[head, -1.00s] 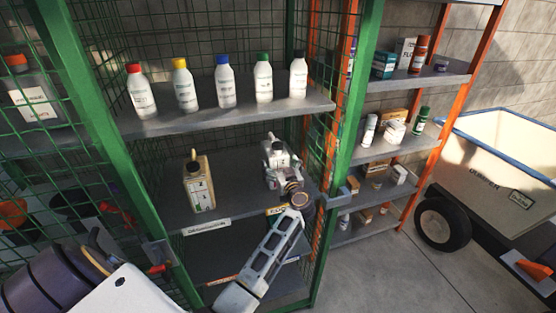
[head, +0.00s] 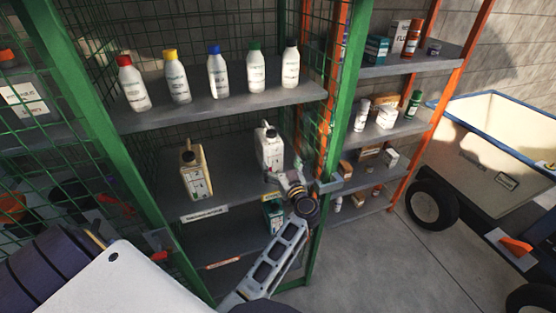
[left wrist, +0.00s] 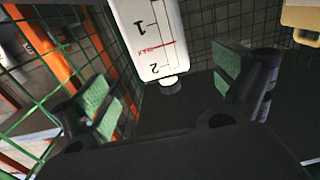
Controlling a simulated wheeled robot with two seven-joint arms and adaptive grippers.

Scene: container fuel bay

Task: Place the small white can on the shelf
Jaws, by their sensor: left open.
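The small white can (head: 268,150), with a dark cap and a printed label, stands upright on the middle shelf (head: 230,180) of the green cage rack, at its right side. In the left wrist view the can (left wrist: 150,38) appears upside down, with red marks and digits. My left gripper (head: 284,173) is open, just in front of the can and low. In the wrist view its green-padded fingers (left wrist: 168,92) are spread wide, with clear gaps to the can. My right gripper is not in view.
A beige can (head: 196,178) stands left on the same shelf. Several white bottles (head: 218,75) with coloured caps line the shelf above. A teal item (head: 273,213) shows below. A green post (head: 340,120) stands right of my gripper, and a dumper (head: 500,140) is farther right.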

